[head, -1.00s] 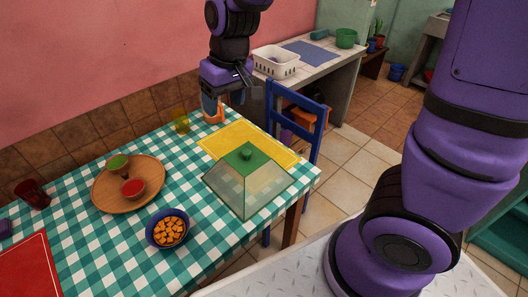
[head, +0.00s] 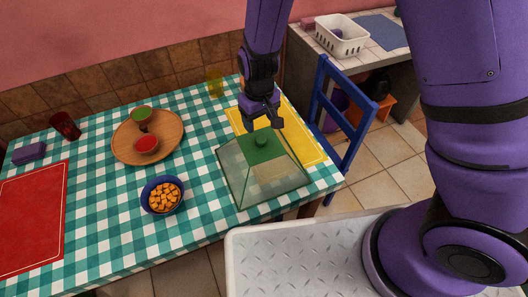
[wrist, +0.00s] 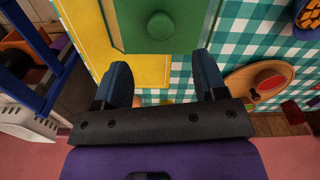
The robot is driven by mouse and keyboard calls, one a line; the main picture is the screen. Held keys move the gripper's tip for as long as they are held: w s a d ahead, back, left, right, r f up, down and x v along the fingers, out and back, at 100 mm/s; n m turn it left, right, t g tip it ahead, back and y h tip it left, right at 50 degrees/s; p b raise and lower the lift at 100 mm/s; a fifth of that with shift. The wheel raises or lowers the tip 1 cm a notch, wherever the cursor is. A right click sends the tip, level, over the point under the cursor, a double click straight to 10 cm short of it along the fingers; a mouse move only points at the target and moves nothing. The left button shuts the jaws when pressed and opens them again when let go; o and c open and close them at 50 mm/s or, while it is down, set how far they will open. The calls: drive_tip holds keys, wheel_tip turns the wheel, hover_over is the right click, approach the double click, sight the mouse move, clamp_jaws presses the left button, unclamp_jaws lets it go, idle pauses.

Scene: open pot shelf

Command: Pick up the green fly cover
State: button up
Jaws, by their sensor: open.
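The green fly cover (head: 240,183) is a see-through pyramid with a green top and a round green knob (head: 262,141). It stands on the checkered table, partly over the yellow placemat, near the right end. My gripper (head: 262,119) is just above and behind the knob in the head view. In the wrist view the green top and knob (wrist: 161,26) lie beyond the fingertips of my gripper (wrist: 162,68). The two fingers are apart with nothing between them, and the knob is roughly in line with the gap.
The yellow placemat (head: 312,149) lies under the cover. A blue bowl of orange cubes (head: 147,198) and a wooden tray (head: 172,126) with two small bowls stand to the left. A blue chair (head: 345,140) is close to the table's right end.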

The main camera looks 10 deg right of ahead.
sight(261, 138)
drive_tip(key=shift+s+f, duration=0.15)
drive_tip(key=shift+f, duration=1.8)
drive_tip(key=shift+s+f, duration=0.15)
drive_tip(key=shift+f, duration=1.75)
clamp_jaws()
